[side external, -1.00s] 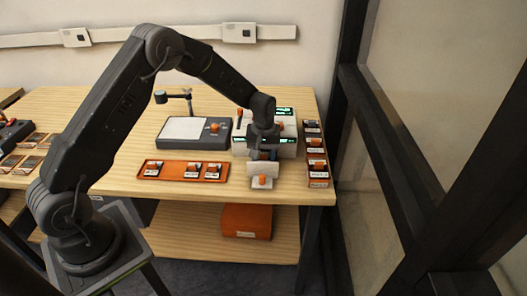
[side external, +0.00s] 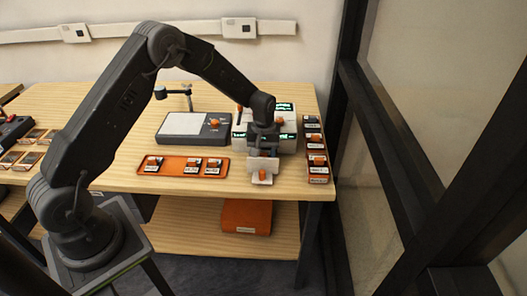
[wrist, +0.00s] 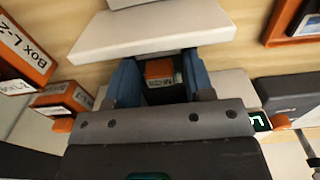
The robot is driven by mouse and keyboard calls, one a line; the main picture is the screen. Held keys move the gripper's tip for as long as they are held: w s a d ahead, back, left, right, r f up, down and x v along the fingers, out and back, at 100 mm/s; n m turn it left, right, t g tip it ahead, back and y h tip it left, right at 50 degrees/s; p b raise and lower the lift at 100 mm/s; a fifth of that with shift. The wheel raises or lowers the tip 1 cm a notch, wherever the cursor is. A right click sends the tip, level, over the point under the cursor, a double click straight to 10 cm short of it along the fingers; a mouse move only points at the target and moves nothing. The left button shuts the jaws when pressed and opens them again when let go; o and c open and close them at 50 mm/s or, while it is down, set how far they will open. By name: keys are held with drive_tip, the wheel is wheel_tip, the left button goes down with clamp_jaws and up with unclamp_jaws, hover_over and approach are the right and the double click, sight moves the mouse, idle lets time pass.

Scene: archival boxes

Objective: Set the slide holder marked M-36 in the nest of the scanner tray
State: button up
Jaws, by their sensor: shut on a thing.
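My gripper (wrist: 160,85) has blue fingers closed on a small dark slide holder (wrist: 160,72) with an orange patch and a pale label. The label's mark is too small to read. In the side view my gripper (side external: 263,153) hangs at the front of the white scanner (side external: 288,146), which has green displays. A white tray part (side external: 262,183) with an orange piece sits just below it near the table's front edge. The arm hides the nest, so I cannot tell whether the holder touches it. In the wrist view a white plate (wrist: 150,38) lies just beyond the fingers.
An orange tray (side external: 173,169) with three slide holders lies left of the scanner. A row of orange-and-black boxes (side external: 318,172) stands close on the right. A dark device with a pale panel (side external: 181,124) stands behind the tray.

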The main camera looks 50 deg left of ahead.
drive_tip(key=o, duration=1)
drive_tip(key=shift+r, duration=0.1)
drive_tip(key=shift+r, duration=3.4)
